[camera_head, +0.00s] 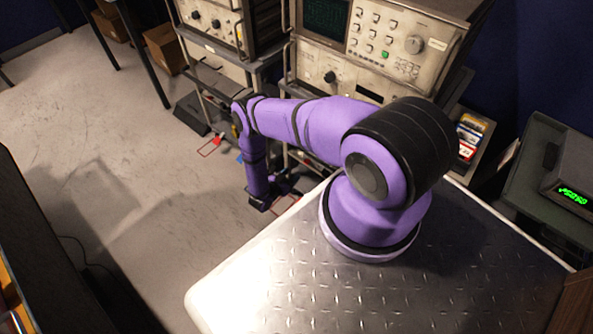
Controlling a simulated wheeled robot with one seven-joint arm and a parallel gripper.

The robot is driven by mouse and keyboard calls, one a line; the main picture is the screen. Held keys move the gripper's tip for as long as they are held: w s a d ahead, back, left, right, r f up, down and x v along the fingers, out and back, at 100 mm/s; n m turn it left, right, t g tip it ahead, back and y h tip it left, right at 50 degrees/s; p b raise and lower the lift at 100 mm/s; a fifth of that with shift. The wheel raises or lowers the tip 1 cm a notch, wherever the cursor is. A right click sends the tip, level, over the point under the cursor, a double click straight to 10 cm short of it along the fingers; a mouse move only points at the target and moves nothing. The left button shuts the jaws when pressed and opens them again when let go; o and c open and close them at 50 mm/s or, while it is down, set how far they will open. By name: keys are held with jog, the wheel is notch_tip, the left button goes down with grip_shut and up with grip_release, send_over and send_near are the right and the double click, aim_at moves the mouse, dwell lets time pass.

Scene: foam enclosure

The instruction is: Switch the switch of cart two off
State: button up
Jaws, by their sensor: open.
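Two carts with old electronic instruments stand at the back. The left cart (262,62) and the middle cart (291,65) are both partly hidden by my purple arm. I cannot tell which is cart two. The middle cart carries an instrument with a dark screen (326,22), several buttons and a round dial. A black knob (331,77) is on the unit below it. I cannot make out the task's switch. My gripper (279,193) is small and dark at the arm's lower end, low in front of the middle cart. It is open, and nothing shows in it.
My metal-topped base fills the lower right. A grey case with a green display (575,195) stands at the right. A dark table (40,250) edges the left. Cardboard boxes (164,48) sit at the back left. The concrete floor (110,130) at left is mostly clear.

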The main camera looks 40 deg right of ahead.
aim_at(306, 162)
jog(key=shift+s+a+r, duration=0.1)
jog(key=shift+a, duration=0.4)
jog(key=d+y, duration=0.1)
jog(key=d, duration=0.2)
jog(key=w+d, duration=0.1)
jog(key=d, duration=0.2)
jog(key=d+f+y, duration=0.1)
jog(key=d, duration=0.2)
jog(key=shift+w+d+y, duration=0.2)
jog(key=shift+d+y, duration=0.1)
jog(key=shift+d, duration=0.1)
jog(key=shift+c, duration=0.2)
